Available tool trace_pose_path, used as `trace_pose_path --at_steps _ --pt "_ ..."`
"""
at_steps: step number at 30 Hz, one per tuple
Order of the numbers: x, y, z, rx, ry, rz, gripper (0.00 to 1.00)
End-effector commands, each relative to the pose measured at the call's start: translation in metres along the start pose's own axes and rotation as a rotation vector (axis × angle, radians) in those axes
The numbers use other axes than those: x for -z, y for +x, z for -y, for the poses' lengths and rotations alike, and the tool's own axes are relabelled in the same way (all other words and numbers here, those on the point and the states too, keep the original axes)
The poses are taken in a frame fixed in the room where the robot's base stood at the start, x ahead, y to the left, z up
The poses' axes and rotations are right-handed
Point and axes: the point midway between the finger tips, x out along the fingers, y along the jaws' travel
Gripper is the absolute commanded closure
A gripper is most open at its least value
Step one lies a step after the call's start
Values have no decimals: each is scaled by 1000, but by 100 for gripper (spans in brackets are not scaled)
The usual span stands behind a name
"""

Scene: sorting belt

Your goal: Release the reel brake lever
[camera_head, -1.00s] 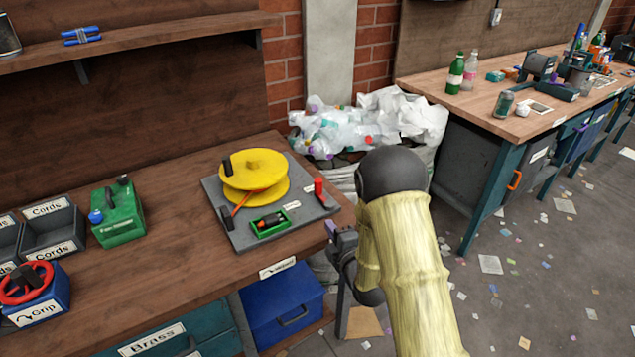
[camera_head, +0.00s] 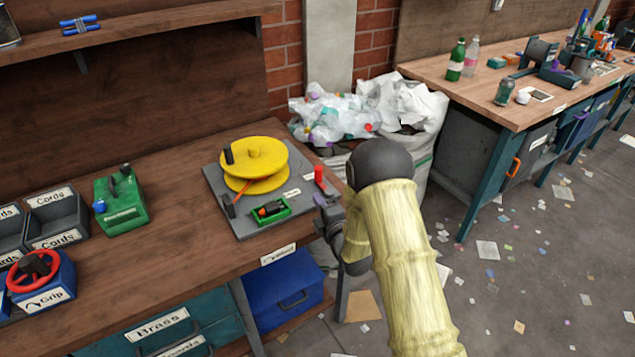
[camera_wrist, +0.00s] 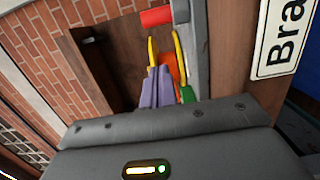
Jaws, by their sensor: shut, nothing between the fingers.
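A yellow reel (camera_head: 256,158) sits on a grey board (camera_head: 215,178) on the wooden bench. An upright red handle (camera_head: 319,176) stands at the board's right edge; it also shows at the top of the wrist view (camera_wrist: 157,17). A second, orange-red bar with a dark grip (camera_head: 228,205) lies at the reel's front left. I cannot tell for certain which is the brake lever. My gripper (camera_head: 321,201) is just in front of the red handle, apart from it. Its fingers (camera_wrist: 158,85) are shut and empty in the wrist view.
A green tray (camera_head: 271,211) with a dark item sits on the board. A label (camera_head: 278,254) is on the bench edge. In the wrist view a label begins "Bra" (camera_wrist: 285,40). A green box (camera_head: 120,200) stands left. Bags of bottles (camera_head: 335,118) lie behind my arm.

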Motion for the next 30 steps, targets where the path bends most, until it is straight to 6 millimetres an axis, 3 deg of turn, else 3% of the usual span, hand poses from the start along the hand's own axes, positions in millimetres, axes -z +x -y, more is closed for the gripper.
trace_pose_path --at_steps 9,15,30 --pt "0 49 -1 -3 0 0 100" --pt "-21 68 -1 -2 1 1 100" --pt "-28 75 0 0 0 -1 100"
